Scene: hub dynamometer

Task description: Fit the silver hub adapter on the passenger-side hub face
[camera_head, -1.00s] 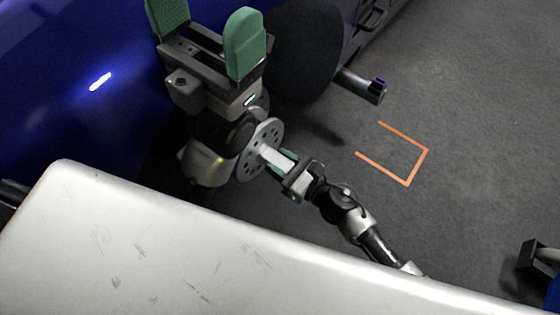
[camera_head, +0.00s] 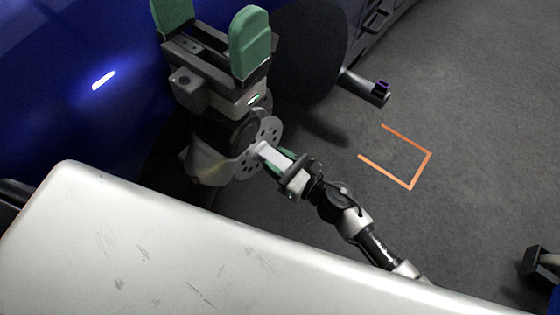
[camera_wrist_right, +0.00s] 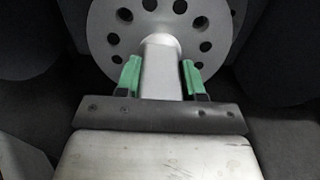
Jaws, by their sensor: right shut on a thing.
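The silver hub adapter (camera_head: 273,135) is a round flange with a ring of holes and a pale stem. My right gripper (camera_head: 277,161), its arm coming in from the lower right, is shut on the stem. In the right wrist view its green fingers (camera_wrist_right: 161,64) sit on both sides of the stem, and the adapter's flange (camera_wrist_right: 140,28) stands ahead of them. My left gripper (camera_head: 210,38) is open and empty, green pads wide apart, high in the picture. My left arm covers part of the flange in the head view. I cannot make out the passenger-side hub face.
A glossy blue car body (camera_head: 60,90) fills the upper left. A dark wheel-like round (camera_head: 310,50) stands behind my left gripper. A metal stub (camera_head: 360,85) with a purple tip sticks out right of it. Orange floor marks (camera_head: 420,170) lie on open grey floor.

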